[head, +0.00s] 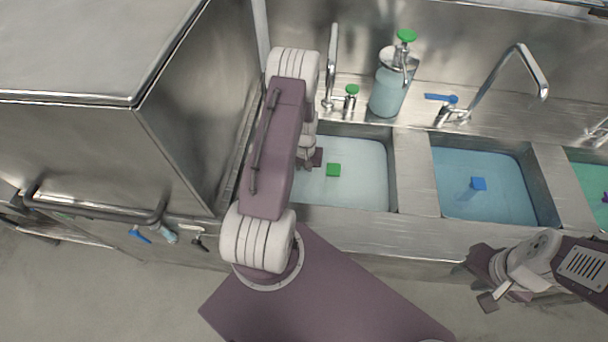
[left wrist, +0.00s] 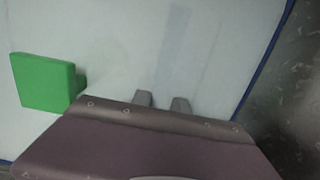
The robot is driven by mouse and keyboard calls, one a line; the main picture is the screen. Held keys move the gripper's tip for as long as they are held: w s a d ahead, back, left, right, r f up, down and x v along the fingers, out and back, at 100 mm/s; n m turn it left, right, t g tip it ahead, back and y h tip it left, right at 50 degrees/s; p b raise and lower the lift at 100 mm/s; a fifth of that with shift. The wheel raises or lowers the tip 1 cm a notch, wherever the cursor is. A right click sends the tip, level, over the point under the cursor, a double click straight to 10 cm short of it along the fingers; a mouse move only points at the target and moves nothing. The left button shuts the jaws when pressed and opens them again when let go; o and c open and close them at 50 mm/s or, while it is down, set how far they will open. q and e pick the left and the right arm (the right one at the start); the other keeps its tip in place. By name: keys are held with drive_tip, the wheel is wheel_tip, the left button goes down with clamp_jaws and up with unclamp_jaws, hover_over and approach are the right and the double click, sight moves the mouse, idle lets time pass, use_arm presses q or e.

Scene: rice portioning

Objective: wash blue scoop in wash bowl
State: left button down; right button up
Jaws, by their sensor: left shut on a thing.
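My left arm reaches over the left sink basin (head: 385,205), which holds pale water. My left gripper (head: 312,157) is low over the basin's left part, partly behind my arm. In the left wrist view its two fingertips (left wrist: 162,101) show close together over pale water. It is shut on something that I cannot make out. No blue scoop can be told in either view. A green square block (head: 333,170) lies in the same basin, and it shows left of the fingertips in the left wrist view (left wrist: 44,82). My right gripper (head: 480,278) is open and empty in front of the counter.
A middle basin holds blue water (head: 505,190) with a blue block (head: 478,184). A green basin (head: 585,175) is cut off at the right. Taps (head: 333,60), a soap bottle (head: 388,92) and a steel cabinet (head: 190,110) stand around. Steel dividers (head: 414,175) separate the basins.

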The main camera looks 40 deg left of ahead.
sight(304, 175)
use_arm(q)
wheel_tip(304, 175, up, 23)
drive_tip(key=p, duration=1.8)
drive_tip(key=shift+p, duration=0.3)
drive_tip(key=shift+f, duration=0.15)
